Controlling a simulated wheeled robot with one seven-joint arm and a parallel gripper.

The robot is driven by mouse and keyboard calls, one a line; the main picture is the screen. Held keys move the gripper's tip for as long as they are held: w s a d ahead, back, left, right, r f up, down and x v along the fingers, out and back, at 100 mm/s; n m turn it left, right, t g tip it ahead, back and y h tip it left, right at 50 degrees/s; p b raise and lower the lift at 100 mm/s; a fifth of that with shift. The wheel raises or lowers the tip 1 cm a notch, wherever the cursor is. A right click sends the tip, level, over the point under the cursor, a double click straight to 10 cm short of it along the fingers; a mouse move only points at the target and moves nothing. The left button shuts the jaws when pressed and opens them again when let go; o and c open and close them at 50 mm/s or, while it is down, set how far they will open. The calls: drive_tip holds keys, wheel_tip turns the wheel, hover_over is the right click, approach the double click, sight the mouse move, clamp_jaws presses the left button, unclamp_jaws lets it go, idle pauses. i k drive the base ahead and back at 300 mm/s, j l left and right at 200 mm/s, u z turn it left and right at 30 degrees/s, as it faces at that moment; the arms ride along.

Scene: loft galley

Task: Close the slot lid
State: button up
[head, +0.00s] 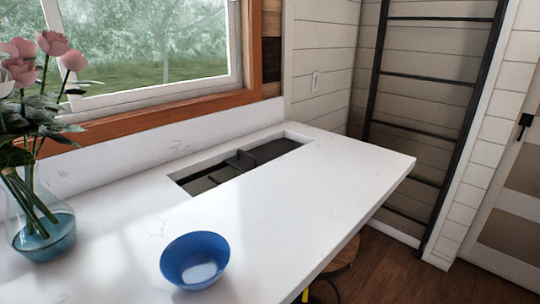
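The slot (212,178) is a long rectangular opening in the white countertop, below the window. Its inside is dark. A dark panel (270,150) fills the right part of the opening, and the left part looks open and deeper. A black bar-like piece (240,160) lies across the middle of the slot. I cannot tell for sure which of these dark parts is the lid. My gripper is not in view.
A blue bowl (194,262) stands on the white countertop (300,195) in front of the slot. A glass vase (42,232) with pink flowers stands at the left. A stool (342,258) is under the right edge. A dark ladder (425,130) leans at the right.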

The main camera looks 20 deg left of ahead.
sight(244, 161)
drive_tip(key=i+l+u, duration=0.3)
drive_tip(key=i+l, duration=0.45)
drive_tip(key=i, duration=0.15)
drive_tip(key=i+l+u, duration=0.3)
drive_tip(key=i+l, duration=0.5)
drive_tip(key=l, duration=0.1)
